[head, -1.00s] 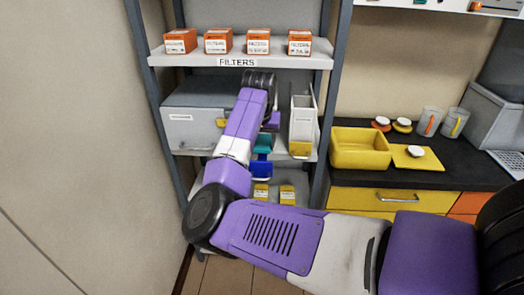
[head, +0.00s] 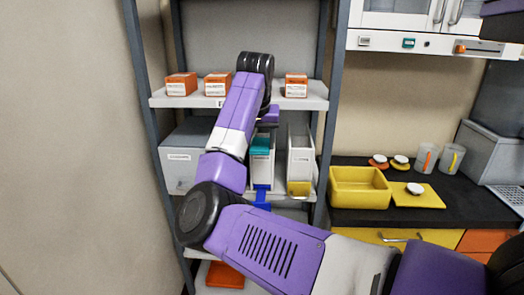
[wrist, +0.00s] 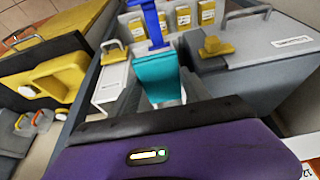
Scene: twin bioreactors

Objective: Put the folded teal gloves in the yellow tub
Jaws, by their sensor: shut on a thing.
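The folded teal gloves (head: 261,146) hang just below my gripper (head: 266,125), in front of the upper part of a white holder (head: 262,172) with a blue front tab (head: 262,194). In the wrist view the teal gloves (wrist: 157,76) are in the middle, close to the blue piece (wrist: 150,25). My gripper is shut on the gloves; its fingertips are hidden. Whether the gloves still touch the holder cannot be told. The yellow tub (head: 360,203) stands on the dark counter to the right; its visible inside looks empty.
A white holder with a yellow tab (head: 300,160) stands right of the gloves, a grey case (head: 182,160) left. The filter shelf (head: 180,102) lies above. A rack post (head: 329,120) stands between the gloves and tub. A yellow board (head: 415,196) lies beside the tub.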

